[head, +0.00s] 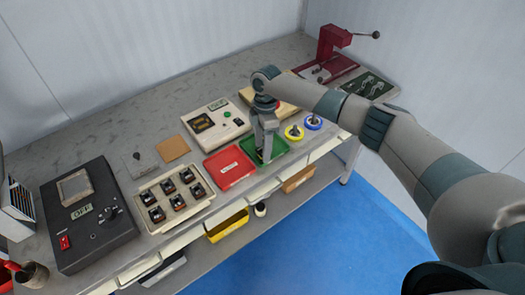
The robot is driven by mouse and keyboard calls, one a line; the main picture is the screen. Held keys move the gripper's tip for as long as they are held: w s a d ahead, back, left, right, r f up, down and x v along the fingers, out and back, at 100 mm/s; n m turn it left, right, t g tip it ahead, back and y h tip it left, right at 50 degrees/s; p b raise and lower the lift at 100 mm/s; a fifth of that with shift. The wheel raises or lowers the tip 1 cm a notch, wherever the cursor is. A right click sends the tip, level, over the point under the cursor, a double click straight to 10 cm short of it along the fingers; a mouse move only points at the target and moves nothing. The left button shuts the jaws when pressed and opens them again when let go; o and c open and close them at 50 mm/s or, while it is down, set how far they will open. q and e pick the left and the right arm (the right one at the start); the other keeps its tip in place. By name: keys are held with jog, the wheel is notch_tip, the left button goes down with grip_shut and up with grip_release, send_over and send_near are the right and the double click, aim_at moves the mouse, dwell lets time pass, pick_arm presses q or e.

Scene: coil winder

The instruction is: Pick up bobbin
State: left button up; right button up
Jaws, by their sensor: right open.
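My right gripper (264,152) points down over the green tray (281,147), its fingers low inside the tray area. It is open. A small dark piece shows at the fingertips, but it is too small and too covered to tell whether it is a bobbin. Several black pieces with reddish-brown parts (170,187) sit in rows in a cream holder (150,223) left of the gripper; I cannot tell whether these are bobbins. My left gripper is not in view.
A red tray (229,168) lies directly left of the green one. A beige device (214,122) is behind, a dark box (88,215) at left, and a red hand press (332,42) at the back right.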

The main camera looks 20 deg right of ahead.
jog(key=shift+f, duration=0.1)
dwell(0.3)
grip_shut()
jog(key=shift+r+b, duration=0.5)
jog(key=shift+r, duration=0.25)
notch_tip(320, 180, up, 2)
jog(key=shift+w+r+b, duration=0.1)
jog(key=shift+r+b, duration=0.1)
jog(key=shift+b, duration=0.4)
jog(key=s+d+r+b, duration=0.2)
jog(key=s+d+r, duration=0.4)
jog(key=s, duration=0.3)
jog(key=shift+s+d+r+b, duration=0.3)
jog(key=shift+s+r+b, duration=0.1)
jog(key=shift+r, duration=0.2)
